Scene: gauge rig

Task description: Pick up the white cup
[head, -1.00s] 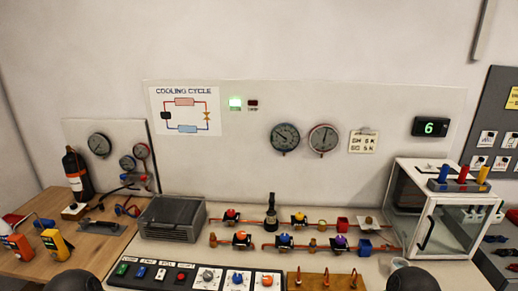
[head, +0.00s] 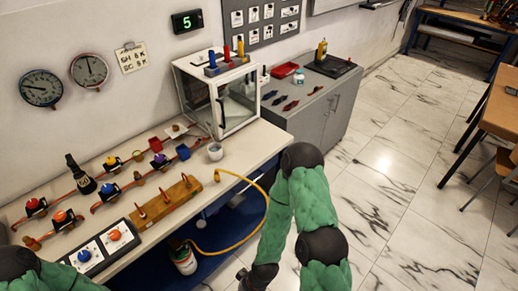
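The white cup (head: 215,151) stands upright on the bench top, near its front right corner and in front of the glass-doored cabinet. Nothing touches it. It looks small, and I cannot make out its contents. My green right arm is bent in front of the bench's right end, to the right of and below the cup. Its dark wrist reaches the bottom edge of the picture, and the fingers do not show clearly. Part of my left arm shows in the lower left corner, with its gripper out of the picture.
A white-framed cabinet (head: 247,100) stands behind the cup. A wooden block with copper fittings (head: 165,205) and a blue cube (head: 183,152) lie to the cup's left. A yellow hose (head: 262,190) loops over the front edge. A grey cupboard (head: 312,112) stands to the right.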

